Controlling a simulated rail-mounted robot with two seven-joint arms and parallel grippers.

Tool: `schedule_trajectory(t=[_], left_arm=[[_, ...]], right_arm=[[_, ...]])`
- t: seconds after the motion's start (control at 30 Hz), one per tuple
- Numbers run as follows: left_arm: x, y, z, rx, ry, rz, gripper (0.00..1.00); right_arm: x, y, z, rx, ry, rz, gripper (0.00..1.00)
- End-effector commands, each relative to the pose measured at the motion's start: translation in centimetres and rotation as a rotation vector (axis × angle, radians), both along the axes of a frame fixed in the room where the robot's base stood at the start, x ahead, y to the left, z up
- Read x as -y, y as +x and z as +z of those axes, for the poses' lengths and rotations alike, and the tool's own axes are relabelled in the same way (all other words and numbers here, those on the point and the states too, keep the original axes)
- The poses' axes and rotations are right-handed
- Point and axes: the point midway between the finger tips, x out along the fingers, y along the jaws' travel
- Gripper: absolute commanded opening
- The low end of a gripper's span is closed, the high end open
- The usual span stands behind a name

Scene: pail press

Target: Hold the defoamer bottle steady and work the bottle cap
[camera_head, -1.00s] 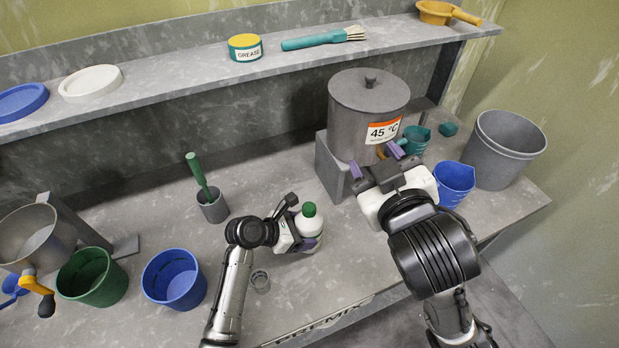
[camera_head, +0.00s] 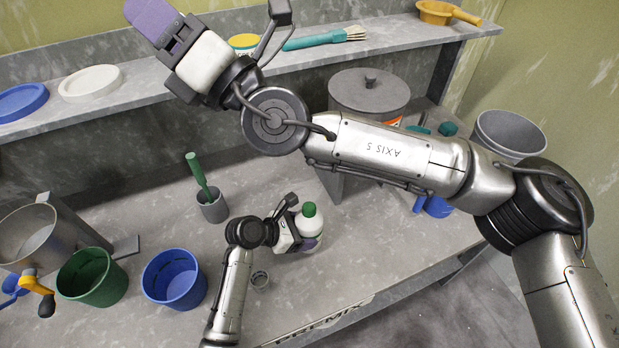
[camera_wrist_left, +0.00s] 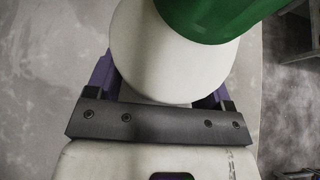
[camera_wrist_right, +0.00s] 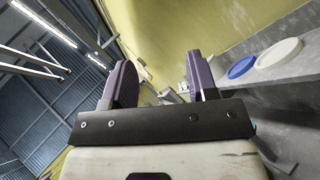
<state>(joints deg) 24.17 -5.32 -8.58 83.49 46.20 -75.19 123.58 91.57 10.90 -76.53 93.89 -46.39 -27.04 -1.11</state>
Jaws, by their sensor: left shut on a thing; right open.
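The defoamer bottle (camera_head: 309,226) is white and stands upright on the bench in the head view. Its green bottle cap (camera_head: 309,209) sits on top. My left gripper (camera_head: 312,243) is shut on the bottle's body from the left. The left wrist view shows the white bottle (camera_wrist_left: 165,60) between the purple fingers, with the green cap (camera_wrist_left: 215,15) above. My right gripper (camera_head: 150,15) is raised high at the upper left, in front of the shelf and far from the bottle. In the right wrist view its purple fingers (camera_wrist_right: 158,85) are apart with nothing between them.
My right arm crosses before the lidded grey pot (camera_head: 368,90). The bench front right of the bottle is clear.

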Motion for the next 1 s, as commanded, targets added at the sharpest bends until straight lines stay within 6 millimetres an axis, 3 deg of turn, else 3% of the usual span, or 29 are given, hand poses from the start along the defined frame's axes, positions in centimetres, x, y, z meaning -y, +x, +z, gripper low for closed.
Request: schedule_trajectory(t=[0.1,0.23,0.37,0.5,0.7,1.0], left_arm=[[0.0,0.0,0.0,0.001,-0.001,-0.001,0.37],[0.0,0.0,0.1,0.001,-0.001,-0.001,0.37],[0.0,0.0,0.1,0.000,-0.001,0.000,0.37],[0.0,0.0,0.1,0.000,-0.001,0.000,0.37],[0.0,0.0,0.0,0.000,-0.001,0.000,0.37],[0.0,0.0,0.0,0.000,-0.001,0.000,0.37]], right_arm=[[-1.7,1.9,-5.3,0.077,-0.251,0.023,0.53],[-2.5,3.5,-11.4,0.142,-0.533,0.062,0.53],[-1.8,5.1,-17.3,0.179,-0.814,0.103,0.53],[0.2,6.6,-22.8,0.193,-1.106,0.149,0.53],[4.8,8.0,-28.1,0.165,-1.491,0.224,0.53],[11.6,7.1,-32.0,0.074,-1.948,0.374,0.53]])
